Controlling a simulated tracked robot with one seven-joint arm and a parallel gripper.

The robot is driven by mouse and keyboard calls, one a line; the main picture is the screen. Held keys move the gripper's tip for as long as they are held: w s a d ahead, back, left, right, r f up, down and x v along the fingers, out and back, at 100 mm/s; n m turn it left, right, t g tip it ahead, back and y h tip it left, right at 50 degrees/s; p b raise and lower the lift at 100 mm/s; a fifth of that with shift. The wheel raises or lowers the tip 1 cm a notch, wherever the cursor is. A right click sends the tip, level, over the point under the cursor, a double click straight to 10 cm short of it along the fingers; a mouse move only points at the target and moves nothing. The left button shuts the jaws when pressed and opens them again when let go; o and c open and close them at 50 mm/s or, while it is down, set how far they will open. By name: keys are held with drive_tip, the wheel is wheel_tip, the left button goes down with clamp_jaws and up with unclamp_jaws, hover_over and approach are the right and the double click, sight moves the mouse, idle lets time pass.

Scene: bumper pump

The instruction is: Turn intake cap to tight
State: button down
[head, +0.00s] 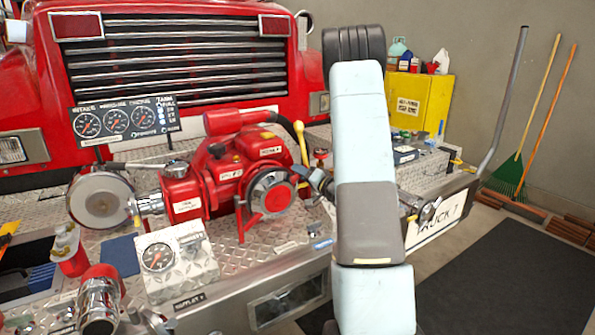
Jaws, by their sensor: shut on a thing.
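A round chrome cap with a dark rim and red centre (270,192) faces forward on the red pump (205,188). A larger chrome disc-shaped cap (98,203) sits at the pump's left end. I cannot read which one is marked intake. My gripper (304,176) is at the right edge of the red-centred cap and appears shut on its rim. My pale arm hides part of the gripper and what lies behind it, so the exact contact is unclear.
The pump stands on the truck's diamond-plate bumper (240,262). A gauge panel (118,120) is behind, a single gauge box (182,262) in front.

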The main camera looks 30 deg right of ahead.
drive_tip(key=shift+d+f+m, duration=0.4)
drive_tip(key=shift+f+m, duration=0.25)
drive_tip(key=shift+m, duration=0.05)
drive_tip(key=c, duration=1)
unclamp_jaws()
drive_tip(key=v, duration=1.3)
drive_tip(key=shift+s+f, duration=0.15)
drive_tip(key=shift+s, duration=0.2)
